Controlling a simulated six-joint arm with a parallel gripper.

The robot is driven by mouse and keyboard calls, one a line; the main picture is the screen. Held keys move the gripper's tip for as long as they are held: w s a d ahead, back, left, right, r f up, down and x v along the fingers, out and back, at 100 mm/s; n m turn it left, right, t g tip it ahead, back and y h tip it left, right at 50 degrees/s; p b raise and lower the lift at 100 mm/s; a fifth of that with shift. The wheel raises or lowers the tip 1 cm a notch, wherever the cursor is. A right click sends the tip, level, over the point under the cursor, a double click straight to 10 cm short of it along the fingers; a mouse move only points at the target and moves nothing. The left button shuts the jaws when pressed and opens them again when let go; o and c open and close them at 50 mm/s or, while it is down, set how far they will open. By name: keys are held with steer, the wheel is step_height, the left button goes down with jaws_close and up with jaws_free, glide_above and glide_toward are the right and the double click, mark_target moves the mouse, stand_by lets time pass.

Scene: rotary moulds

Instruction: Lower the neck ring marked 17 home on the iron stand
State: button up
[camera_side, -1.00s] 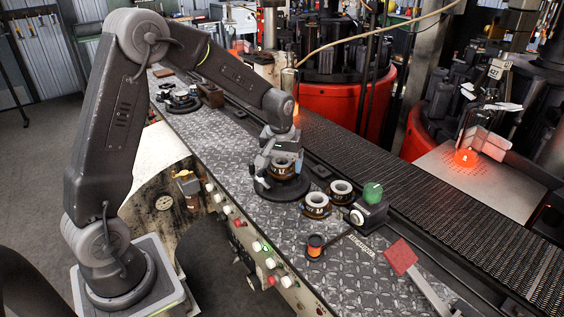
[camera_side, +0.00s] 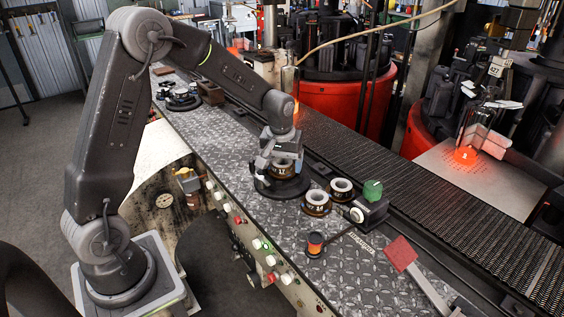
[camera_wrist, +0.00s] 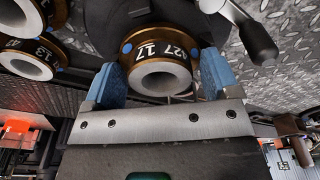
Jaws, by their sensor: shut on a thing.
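The neck ring marked 17 (camera_wrist: 163,52), a bronze band with a pale grey collar, sits between the two blue pads of my gripper (camera_wrist: 160,80) in the wrist view. My gripper is shut on it. In the side view my gripper (camera_side: 279,163) holds the ring (camera_side: 284,171) over the middle of the round black iron stand (camera_side: 293,192). The ring looks level and very low over the stand. My gripper partly hides it, and I cannot tell whether its underside touches the stand. The stand's dark top (camera_wrist: 100,25) shows behind the ring in the wrist view.
Two similar rings (camera_side: 316,204) (camera_side: 342,190) stand on the plate to the right. The conveyor (camera_side: 400,175) runs behind.

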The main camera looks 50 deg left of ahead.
steer(key=shift+f, duration=0.3)
steer(key=o, duration=0.8)
steer(key=shift+o, duration=0.8)
steer(key=shift+s, duration=0.1)
steer(key=shift+a+f, duration=0.1)
step_height(320, 180, up, 15)
steer(key=s+d, duration=0.1)
steer(key=shift+d+f, duration=0.2)
steer(key=shift+d, duration=0.05)
step_height(320, 180, up, 7)
glide_above(281, 173)
steer(key=shift+w+a, duration=0.3)
steer(key=shift+a, duration=0.1)
